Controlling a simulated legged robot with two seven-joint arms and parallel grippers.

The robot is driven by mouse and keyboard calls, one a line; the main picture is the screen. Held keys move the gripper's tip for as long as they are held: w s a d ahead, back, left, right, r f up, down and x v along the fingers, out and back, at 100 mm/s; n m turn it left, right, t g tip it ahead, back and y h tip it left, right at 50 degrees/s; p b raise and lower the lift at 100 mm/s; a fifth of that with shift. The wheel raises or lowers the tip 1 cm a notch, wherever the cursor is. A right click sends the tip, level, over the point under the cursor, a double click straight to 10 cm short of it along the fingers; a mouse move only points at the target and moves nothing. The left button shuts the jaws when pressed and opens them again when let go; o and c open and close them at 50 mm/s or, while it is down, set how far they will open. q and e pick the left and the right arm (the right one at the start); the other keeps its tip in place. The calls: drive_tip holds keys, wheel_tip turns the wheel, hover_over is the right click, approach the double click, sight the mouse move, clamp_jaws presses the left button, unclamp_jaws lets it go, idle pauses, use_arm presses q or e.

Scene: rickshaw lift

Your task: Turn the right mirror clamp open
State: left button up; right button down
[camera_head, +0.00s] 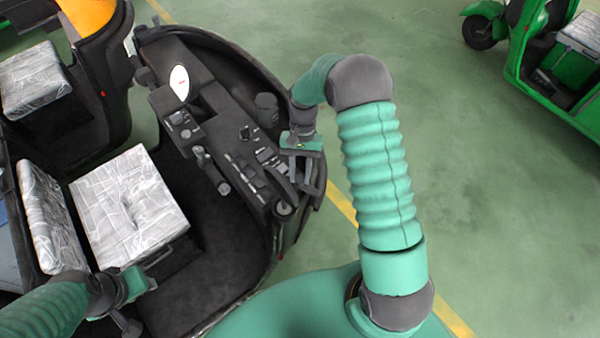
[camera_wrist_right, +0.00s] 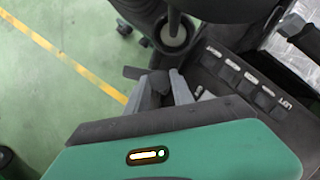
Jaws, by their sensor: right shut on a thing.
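The right mirror clamp (camera_wrist_right: 158,80) appears as a small dark knob between my right gripper's light grey fingers in the right wrist view, at the dashboard's outer edge. My right gripper (camera_wrist_right: 166,86) is shut on it, and the fingers hide part of it. In the head view my right gripper (camera_head: 308,184) points down at the right end of the dark dashboard (camera_head: 235,140), and the clamp is too hidden there to make out. My left gripper (camera_head: 138,305) is at the lower left, beside the front seat; whether its fingers are open or shut is unclear.
Beside the clamp are a round grey-capped post (camera_wrist_right: 175,38) and a row of labelled switches (camera_wrist_right: 238,75). A plastic-wrapped seat (camera_head: 128,205) is at left. A green rickshaw (camera_head: 545,60) stands at the far right. Green floor (camera_head: 480,190) right of my arm is clear.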

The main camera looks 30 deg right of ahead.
drive_tip(key=c, duration=1.1)
unclamp_jaws()
drive_tip(key=shift+w+d+r, duration=0.15)
drive_tip(key=shift+w+r, duration=0.05)
drive_tip(key=shift+r, duration=0.15)
drive_tip(key=b+v, duration=0.4)
drive_tip(key=v, duration=1.2)
drive_tip(key=shift+f, duration=0.15)
